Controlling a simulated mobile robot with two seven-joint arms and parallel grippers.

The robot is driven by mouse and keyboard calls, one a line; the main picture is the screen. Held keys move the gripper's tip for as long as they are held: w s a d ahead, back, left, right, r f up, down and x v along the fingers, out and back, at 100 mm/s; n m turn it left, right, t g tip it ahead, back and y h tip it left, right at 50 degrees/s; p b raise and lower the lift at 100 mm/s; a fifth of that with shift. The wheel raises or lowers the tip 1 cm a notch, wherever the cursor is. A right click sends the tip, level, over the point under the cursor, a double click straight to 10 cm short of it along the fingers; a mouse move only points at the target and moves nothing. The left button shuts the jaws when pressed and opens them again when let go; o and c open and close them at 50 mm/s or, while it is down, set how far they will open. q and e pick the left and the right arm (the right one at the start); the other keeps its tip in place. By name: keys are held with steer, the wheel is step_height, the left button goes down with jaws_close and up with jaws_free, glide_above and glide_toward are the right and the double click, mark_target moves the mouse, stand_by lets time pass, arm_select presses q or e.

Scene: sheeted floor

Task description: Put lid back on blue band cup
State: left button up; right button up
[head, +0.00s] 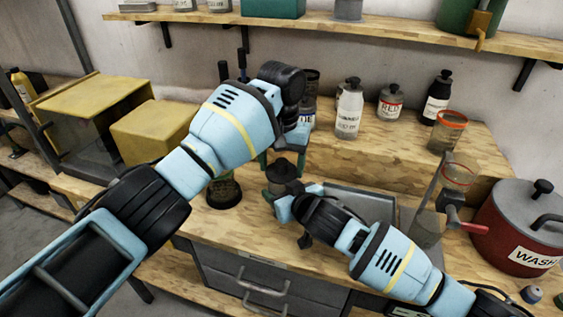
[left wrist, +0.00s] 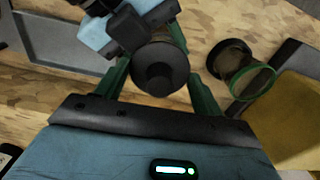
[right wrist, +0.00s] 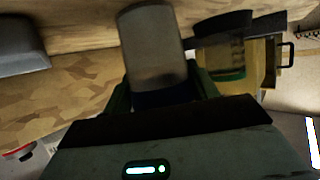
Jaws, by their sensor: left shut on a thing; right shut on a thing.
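My left gripper (head: 283,160) points down and is shut on the dark round lid (left wrist: 160,70), which sits between its two green fingers. My right gripper (head: 287,203) comes in from the lower right and is shut on the blue band cup (right wrist: 155,48), a greyish cylinder. A dark bluish band shows at its edge near the fingers in the right wrist view. In the head view the lid (head: 281,168) is directly over the cup, touching or very close. I cannot tell whether it is seated, because the grippers hide the join.
A green band cup (left wrist: 248,78) stands on the counter beside my left gripper. A shallow metal tray (head: 362,203) lies behind my right gripper. A red pot (head: 510,225) and a red-rimmed cup (head: 447,133) are to the right. Yellow boxes (head: 150,130) stand at the left.

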arm_select(q)
steer(key=shift+f, duration=0.6)
steer(key=o, duration=1)
step_height(320, 180, up, 12)
stand_by(0.4)
arm_select(e)
steer(key=o, duration=1.5)
steer(key=shift+c, duration=0.2)
